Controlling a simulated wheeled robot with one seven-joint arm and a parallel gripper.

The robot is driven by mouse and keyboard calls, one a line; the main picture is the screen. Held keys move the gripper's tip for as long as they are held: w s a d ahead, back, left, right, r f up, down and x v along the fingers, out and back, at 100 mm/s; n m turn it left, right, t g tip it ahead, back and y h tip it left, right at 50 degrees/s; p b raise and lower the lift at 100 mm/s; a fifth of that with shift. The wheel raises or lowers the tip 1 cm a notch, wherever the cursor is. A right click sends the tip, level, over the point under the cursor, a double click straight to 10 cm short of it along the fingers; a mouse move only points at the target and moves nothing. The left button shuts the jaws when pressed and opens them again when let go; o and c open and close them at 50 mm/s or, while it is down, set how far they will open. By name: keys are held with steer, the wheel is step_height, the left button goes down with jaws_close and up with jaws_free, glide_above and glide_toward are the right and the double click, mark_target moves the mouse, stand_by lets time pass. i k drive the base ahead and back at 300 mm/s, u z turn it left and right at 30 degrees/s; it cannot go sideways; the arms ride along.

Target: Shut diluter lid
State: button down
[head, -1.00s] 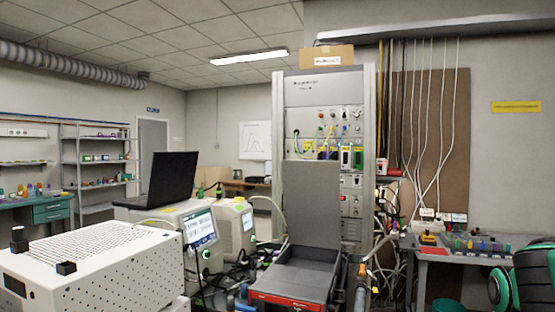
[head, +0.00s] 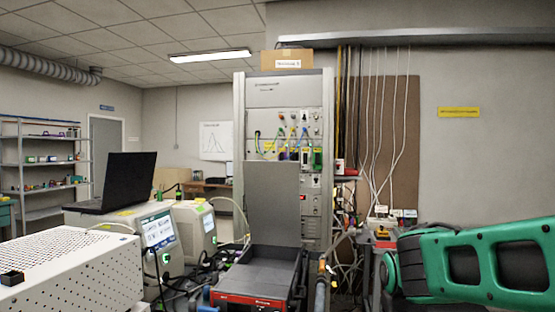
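The diluter (head: 251,301) is a dark, open box with a red front edge at the bottom centre of the head view. Its lid (head: 272,203) is a flat grey panel standing upright at the back of the box, in front of the tall instrument rack. The lid is open. My green and black arm (head: 480,265) reaches in from the right edge, to the right of the diluter and apart from it. My gripper is not visible in this view.
A white perforated box (head: 75,272) stands at the lower left. Beside it are white instruments with screens (head: 158,235) and a black laptop (head: 126,180). The instrument rack (head: 285,120) rises behind the lid. Cables and hoses (head: 335,260) hang right of the diluter.

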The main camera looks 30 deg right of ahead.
mark_target(272, 188)
steer(key=i, duration=0.9)
